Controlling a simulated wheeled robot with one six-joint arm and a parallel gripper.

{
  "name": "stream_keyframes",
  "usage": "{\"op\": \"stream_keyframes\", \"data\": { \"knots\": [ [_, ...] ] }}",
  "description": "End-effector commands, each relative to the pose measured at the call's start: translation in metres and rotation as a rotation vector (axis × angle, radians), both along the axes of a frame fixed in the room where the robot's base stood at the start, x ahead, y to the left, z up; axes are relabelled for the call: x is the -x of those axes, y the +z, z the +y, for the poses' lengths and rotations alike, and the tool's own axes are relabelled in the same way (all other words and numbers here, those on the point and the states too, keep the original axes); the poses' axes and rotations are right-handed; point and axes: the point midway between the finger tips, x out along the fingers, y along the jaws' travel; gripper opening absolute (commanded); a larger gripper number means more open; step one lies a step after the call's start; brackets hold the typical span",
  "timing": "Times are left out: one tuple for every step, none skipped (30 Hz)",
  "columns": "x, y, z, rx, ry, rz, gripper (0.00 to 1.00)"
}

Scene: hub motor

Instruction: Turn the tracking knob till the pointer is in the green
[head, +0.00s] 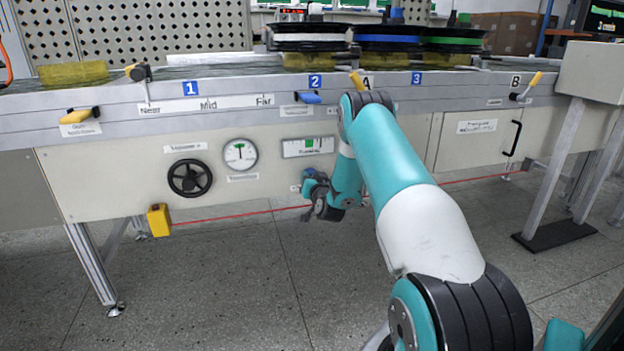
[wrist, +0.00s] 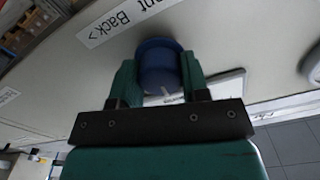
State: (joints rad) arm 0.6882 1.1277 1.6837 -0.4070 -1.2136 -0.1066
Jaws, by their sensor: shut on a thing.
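The blue tracking knob (wrist: 160,58) shows in the wrist view between my gripper's two teal fingers (wrist: 160,76), one on each side of it. The fingers are shut on it. A pale mark shows on the knob's lower part. In the head view my gripper (head: 316,188) is at the panel below the tracking gauge and mostly hides the knob. The tracking gauge (head: 307,147) is a wide white scale with a green zone near its middle. The pointer is too small to place for certain.
A round dial (head: 240,155) and a black handwheel (head: 190,178) are left of the gauge. A yellow box (head: 158,220) hangs on a red cord below. A label (wrist: 125,18) reading "Back" is beside the knob. The floor in front is clear.

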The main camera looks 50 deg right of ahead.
Motion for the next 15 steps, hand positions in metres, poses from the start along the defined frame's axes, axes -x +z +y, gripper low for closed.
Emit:
{"op": "stream_keyframes", "data": {
  "knots": [
    [0.0006,0.0013,-0.0004,-0.023,-0.002,-0.012,0.18],
    [0.0006,0.0016,-0.0005,-0.038,-0.002,-0.022,0.18],
    [0.0006,0.0019,-0.0006,-0.063,-0.002,-0.037,0.18],
    [0.0006,0.0023,-0.0008,-0.081,-0.002,-0.049,0.18],
    [0.0006,0.0025,-0.0008,-0.101,-0.002,-0.061,0.18],
    [0.0007,0.0026,-0.0009,-0.130,-0.002,-0.079,0.18],
    [0.0008,0.0026,-0.0010,-0.154,-0.003,-0.093,0.18],
    [0.0009,0.0026,-0.0009,-0.177,-0.003,-0.107,0.18],
    [0.0009,0.0030,-0.0009,-0.209,-0.003,-0.127,0.18],
    [0.0009,0.0032,-0.0009,-0.233,-0.003,-0.142,0.18],
    [0.0009,0.0032,-0.0010,-0.258,-0.003,-0.157,0.18],
    [0.0010,0.0030,-0.0010,-0.290,-0.003,-0.177,0.18],
    [0.0010,0.0030,-0.0011,-0.315,-0.003,-0.192,0.18],
    [0.0010,0.0032,-0.0012,-0.339,-0.003,-0.208,0.18],
    [0.0009,0.0033,-0.0011,-0.372,-0.003,-0.227,0.18]
  ]
}}
